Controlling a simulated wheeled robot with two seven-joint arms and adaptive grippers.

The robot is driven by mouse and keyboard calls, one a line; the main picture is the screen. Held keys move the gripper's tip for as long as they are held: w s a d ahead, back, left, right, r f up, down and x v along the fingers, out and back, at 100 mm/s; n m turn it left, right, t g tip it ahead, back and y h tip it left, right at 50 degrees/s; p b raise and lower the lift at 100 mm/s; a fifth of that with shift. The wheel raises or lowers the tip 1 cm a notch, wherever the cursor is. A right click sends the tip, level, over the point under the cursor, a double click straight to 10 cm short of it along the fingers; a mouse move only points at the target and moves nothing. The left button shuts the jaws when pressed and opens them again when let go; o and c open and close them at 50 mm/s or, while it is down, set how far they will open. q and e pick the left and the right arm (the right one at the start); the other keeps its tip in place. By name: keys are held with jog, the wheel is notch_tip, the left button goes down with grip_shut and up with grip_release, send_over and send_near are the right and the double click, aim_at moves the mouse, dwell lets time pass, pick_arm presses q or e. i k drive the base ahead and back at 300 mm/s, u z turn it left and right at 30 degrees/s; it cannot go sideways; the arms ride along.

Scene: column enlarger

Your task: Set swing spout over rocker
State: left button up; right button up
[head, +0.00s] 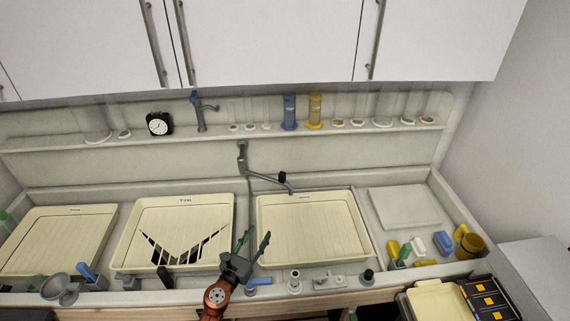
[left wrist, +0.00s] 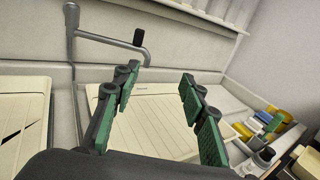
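The swing spout (head: 265,176) is a grey pipe on the back wall of the sink, with a dark knob near its bent end. It points right and forward, its tip over the back edge of the right-hand cream tray (head: 312,230). In the left wrist view the spout (left wrist: 108,41) lies beyond my fingers. The middle cream tray (head: 184,206) has dark, V-shaped markings or gaps; I cannot tell for sure whether it is the rocker. My left gripper (head: 253,243) is open and empty, between these two trays near the front, apart from the spout. My right gripper is not in view.
Another cream tray (head: 60,238) stands at the left. A shelf behind holds a black clock (head: 159,123), a blue cylinder (head: 289,111) and a yellow cylinder (head: 314,111). Bottles crowd the right corner. Small fittings and a blue-handled tap (head: 258,281) line the front edge.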

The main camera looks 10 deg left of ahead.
aim_at(280, 180)
jog(key=i, duration=0.9)
